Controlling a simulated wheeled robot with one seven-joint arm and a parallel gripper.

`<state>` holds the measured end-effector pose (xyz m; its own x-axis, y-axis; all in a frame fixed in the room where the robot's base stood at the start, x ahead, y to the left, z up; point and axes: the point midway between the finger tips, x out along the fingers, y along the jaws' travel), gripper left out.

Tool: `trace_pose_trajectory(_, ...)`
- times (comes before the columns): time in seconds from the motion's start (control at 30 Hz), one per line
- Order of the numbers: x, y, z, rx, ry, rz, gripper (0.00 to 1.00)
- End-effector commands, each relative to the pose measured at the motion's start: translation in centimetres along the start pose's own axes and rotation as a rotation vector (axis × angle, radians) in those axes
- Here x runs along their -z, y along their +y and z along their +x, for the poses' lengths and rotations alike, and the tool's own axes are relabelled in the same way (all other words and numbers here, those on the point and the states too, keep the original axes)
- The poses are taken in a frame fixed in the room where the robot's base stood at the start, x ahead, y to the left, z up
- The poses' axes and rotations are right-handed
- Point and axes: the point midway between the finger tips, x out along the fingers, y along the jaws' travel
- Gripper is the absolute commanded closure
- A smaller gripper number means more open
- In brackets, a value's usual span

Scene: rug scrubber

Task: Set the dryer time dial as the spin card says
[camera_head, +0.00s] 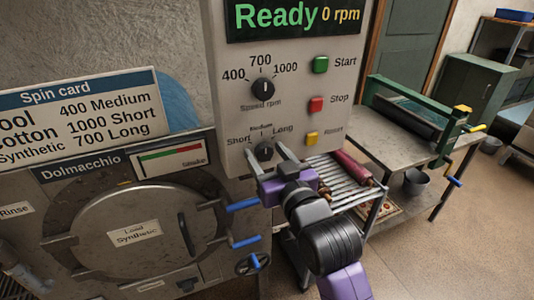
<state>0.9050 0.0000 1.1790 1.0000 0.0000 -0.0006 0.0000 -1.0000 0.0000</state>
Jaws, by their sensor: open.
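The time dial (265,150) is a dark knob low on the grey control panel, under the labels Short, Medium (partly blurred) and Long. My gripper (266,158) is open, with one finger on each side of the dial; I cannot tell whether they touch it. The dial's lower part is partly hidden, and its pointer is too small to read surely. The spin card (85,108) reads Wool 400 Medium, Cotton 1000 Short, Synthetic 700 Long, with its left edge cut off.
The speed dial (263,89) sits just above, its mark seemingly up toward 700. Start (320,64), Stop (316,104) and Reset (312,139) buttons line the panel's right. The display (292,16) reads Ready 0 rpm. Blue-handled levers (243,205) project below left. A rack (340,178) stands close right.

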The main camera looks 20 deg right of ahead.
Motion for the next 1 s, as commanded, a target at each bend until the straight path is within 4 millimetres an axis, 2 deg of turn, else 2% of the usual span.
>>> trace_pose_trajectory(0.1, 0.00, 0.00, -0.01, 0.000, 0.000, 0.000, 0.41)
trace_pose_trajectory(0.13, 0.00, 0.00, -0.02, 0.000, 0.000, 0.000, 0.45)
trace_pose_trajectory(0.4, 0.00, 0.00, -0.03, 0.000, 0.000, 0.000, 0.98)
trace_pose_trajectory(0.73, 0.01, 0.01, -0.03, 0.000, 0.000, 0.039, 1.00)
trace_pose_trajectory(1.0, 0.03, 0.04, -0.02, 0.001, 0.000, 0.200, 1.00)
